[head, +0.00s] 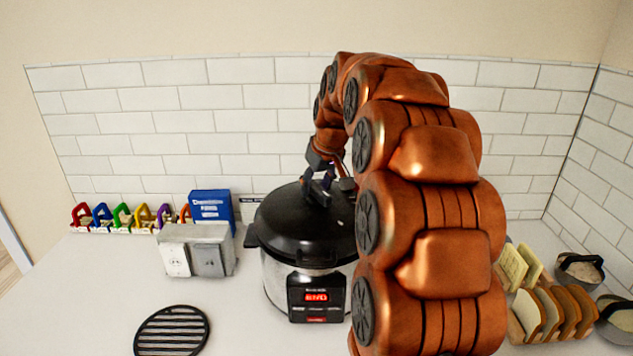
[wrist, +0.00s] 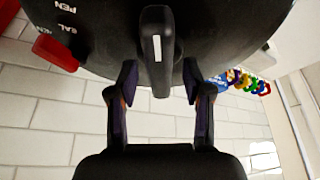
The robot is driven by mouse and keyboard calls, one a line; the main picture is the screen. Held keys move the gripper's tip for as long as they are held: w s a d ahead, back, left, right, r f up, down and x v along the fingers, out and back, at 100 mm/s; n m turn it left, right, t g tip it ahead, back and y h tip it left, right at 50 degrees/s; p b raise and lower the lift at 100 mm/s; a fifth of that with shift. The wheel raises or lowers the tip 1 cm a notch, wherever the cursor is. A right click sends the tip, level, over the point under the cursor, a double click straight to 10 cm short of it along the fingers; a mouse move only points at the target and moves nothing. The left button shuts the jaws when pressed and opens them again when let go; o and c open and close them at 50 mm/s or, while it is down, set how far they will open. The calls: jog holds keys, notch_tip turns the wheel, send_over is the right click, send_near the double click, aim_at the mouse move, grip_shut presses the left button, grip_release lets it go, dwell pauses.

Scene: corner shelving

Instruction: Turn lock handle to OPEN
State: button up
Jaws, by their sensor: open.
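The pressure cooker (head: 279,271) stands on the counter with its black lid (head: 283,222) on and a red display reading "END". In the wrist view the lock handle (wrist: 157,45) is a black bar with a white stripe, standing on the dark lid. White letters ending in "PEN" and "EAL" (wrist: 68,20) show on the lid to its left, partly cut off. My gripper (wrist: 160,82) is open, with its fingers on either side of the handle's near end and gaps on both sides. In the head view my gripper (head: 320,190) is above the lid, and the handle is hard to make out.
A grey switch box (head: 197,250), a blue box (head: 211,208) and a row of coloured padlocks (head: 122,217) stand left of the cooker. A black trivet (head: 172,330) lies front left. A toast rack (head: 550,312) and bowls (head: 580,270) are at right. A tiled wall stands behind.

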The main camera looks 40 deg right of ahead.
grip_shut()
dwell(0.5)
jog(key=shift+f+b, duration=0.15)
jog(key=shift+b, duration=0.35)
jog(key=n+y+b, duration=0.1)
jog(key=n+b, duration=0.1)
jog(key=shift+w+f+b, duration=0.1)
jog(key=shift+f+b, duration=0.05)
jog(key=shift+b, duration=0.15)
jog(key=n+y+b, duration=0.1)
jog(key=n+b, duration=0.2)
jog(key=shift+n, duration=0.3)
jog(key=n, duration=0.2)
jog(key=n+g+y, duration=0.1)
jog(key=n, duration=0.1)
jog(key=shift+r+y, duration=0.3)
jog(key=shift+n+g+y+p, duration=0.3)
jog(key=shift+n+p, duration=0.4)
jog(key=shift+n, duration=0.4)
